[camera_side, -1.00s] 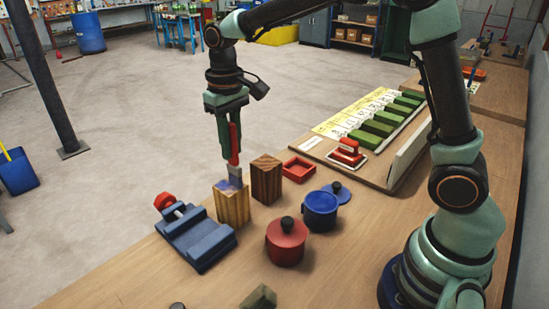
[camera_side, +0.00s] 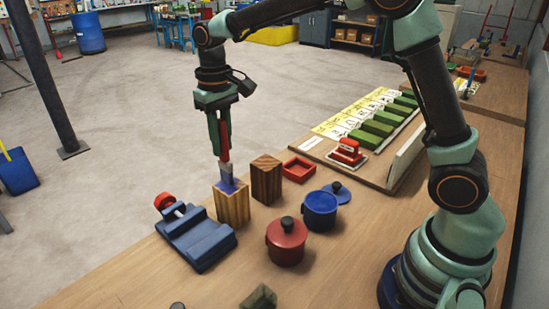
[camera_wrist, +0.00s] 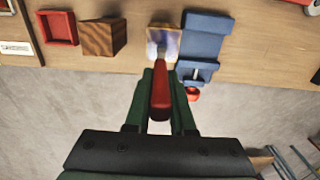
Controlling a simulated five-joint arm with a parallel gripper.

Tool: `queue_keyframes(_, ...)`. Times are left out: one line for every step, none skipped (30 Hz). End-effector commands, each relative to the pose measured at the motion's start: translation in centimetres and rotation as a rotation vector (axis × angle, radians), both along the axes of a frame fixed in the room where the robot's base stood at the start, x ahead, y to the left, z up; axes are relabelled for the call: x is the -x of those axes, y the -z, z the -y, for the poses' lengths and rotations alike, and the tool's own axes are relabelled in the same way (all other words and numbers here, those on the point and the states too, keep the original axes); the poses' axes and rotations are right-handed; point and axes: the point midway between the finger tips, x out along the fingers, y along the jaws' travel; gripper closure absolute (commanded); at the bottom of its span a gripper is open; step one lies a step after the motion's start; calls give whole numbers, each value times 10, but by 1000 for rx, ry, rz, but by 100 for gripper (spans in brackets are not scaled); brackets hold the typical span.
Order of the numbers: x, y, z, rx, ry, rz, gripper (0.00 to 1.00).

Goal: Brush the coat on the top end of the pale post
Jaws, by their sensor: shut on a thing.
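My gripper (camera_side: 220,148) is shut on the red handle of a brush (camera_side: 225,152) and holds it upright, bristles down. The pale post (camera_side: 233,207) stands on the bench directly below. The bristle end is at the post's top end, and it looks to be touching it. Blue-violet coat shows on that top. In the wrist view, the red brush handle (camera_wrist: 161,95) lies between my green fingers, with the pale post (camera_wrist: 174,34) beyond it. Coat shows there unevenly, with whitish patches near the bristles. The bristles hide part of the top.
A dark wood post (camera_side: 266,180) stands close at the right of the pale one. A blue vise (camera_side: 198,238) is close at the left. A red pot (camera_side: 286,243), a blue pot (camera_side: 320,210) and a red tray (camera_side: 299,169) stand to the right.

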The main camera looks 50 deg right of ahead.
Motion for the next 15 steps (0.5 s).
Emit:
queue_keyframes(0,0,6,0,2,-1,100)
queue_keyframes(0,0,9,0,2,-1,100)
queue_keyframes(0,0,12,0,2,-1,100)
queue_keyframes(0,0,15,0,3,-1,100)
queue_keyframes(0,0,14,0,0,-1,100)
queue_keyframes(0,1,8,0,-2,-1,100)
queue_keyframes(0,1,5,0,-4,-1,100)
queue_keyframes(0,1,2,0,-4,-1,100)
queue_keyframes(0,1,-1,0,-3,-2,100)
queue_keyframes(1,1,-4,0,-3,-2,100)
queue_keyframes(1,1,-7,0,-3,-2,100)
queue_keyframes(1,1,-11,0,-4,-2,100)
queue_keyframes(0,1,-13,0,-4,-1,100)
queue_keyframes(0,1,-16,0,-3,-1,100)
queue_keyframes(0,1,-20,0,-3,-1,100)
